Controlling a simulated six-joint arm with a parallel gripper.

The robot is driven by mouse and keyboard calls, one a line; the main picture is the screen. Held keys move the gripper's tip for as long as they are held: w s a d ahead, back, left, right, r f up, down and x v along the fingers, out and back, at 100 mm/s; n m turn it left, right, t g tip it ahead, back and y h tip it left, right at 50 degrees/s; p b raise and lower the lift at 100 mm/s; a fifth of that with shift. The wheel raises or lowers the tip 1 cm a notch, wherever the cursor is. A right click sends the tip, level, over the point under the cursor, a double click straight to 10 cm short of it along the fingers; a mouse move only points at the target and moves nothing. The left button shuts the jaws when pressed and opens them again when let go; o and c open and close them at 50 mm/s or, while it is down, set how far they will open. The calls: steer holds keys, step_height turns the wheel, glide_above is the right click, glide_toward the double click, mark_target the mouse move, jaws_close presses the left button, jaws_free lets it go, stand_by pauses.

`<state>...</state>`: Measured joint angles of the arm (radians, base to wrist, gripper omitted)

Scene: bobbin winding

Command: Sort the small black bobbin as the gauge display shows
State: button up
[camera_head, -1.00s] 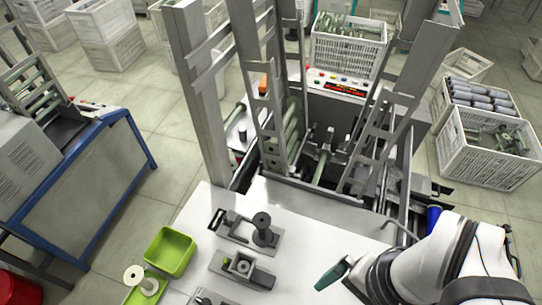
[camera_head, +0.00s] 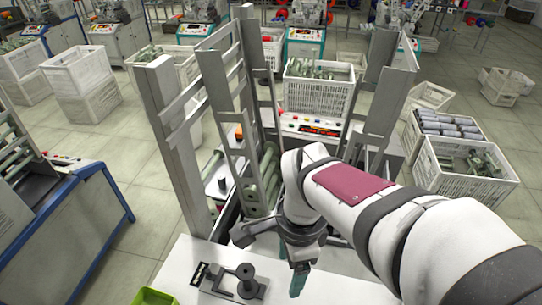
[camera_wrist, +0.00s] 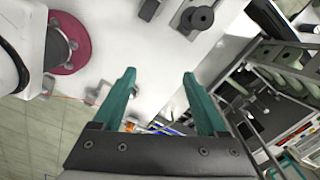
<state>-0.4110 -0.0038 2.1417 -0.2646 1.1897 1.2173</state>
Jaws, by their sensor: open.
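The small black bobbin (camera_head: 246,274) stands upright on a grey fixture (camera_head: 222,286) on the white table, near the bottom of the head view. A dark bobbin (camera_wrist: 201,17) on a grey fixture also shows at the top of the wrist view. My gripper (camera_wrist: 159,73) is open, with nothing between its teal fingers. In the head view my gripper (camera_head: 298,280) points down over the table, to the right of the bobbin and apart from it. A dark slot (camera_head: 199,274) shows on the fixture, but I cannot read any display.
The rim of a green tray (camera_head: 152,296) shows at the bottom edge. A tall grey metal frame (camera_head: 178,145) stands behind the white table (camera_head: 190,250). White crates (camera_head: 455,180) stand on the floor beyond. The table right of the fixture looks clear.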

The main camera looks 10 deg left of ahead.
mark_target(245, 271)
steer(key=w+a+f+m, duration=0.1)
steer(key=a, duration=0.2)
steer(key=w+a+f+m, duration=0.1)
steer(key=a+f+m, duration=0.1)
steer(key=a, duration=0.1)
steer(key=w+a+f+m, duration=0.1)
steer(key=a, duration=0.3)
steer(key=shift+w+f+m+h, duration=0.25)
steer(key=shift+w+m+h, duration=0.05)
steer(key=shift+w, duration=0.1)
steer(key=shift+d+f, duration=0.1)
steer(key=shift+f, duration=3.65)
steer(key=shift+r, duration=0.1)
steer(key=c, duration=0.9)
steer(key=shift+r, duration=2.5)
steer(key=s+a+r+n, duration=0.3)
steer(key=s+a, duration=0.3)
steer(key=a, duration=0.4)
steer(key=s+a+r+n, duration=0.25)
steer(key=s+a, duration=0.25)
steer(key=a, duration=0.5)
steer(key=shift+n, duration=0.25)
steer(key=shift+s+f, duration=0.15)
steer(key=shift+f, duration=2.25)
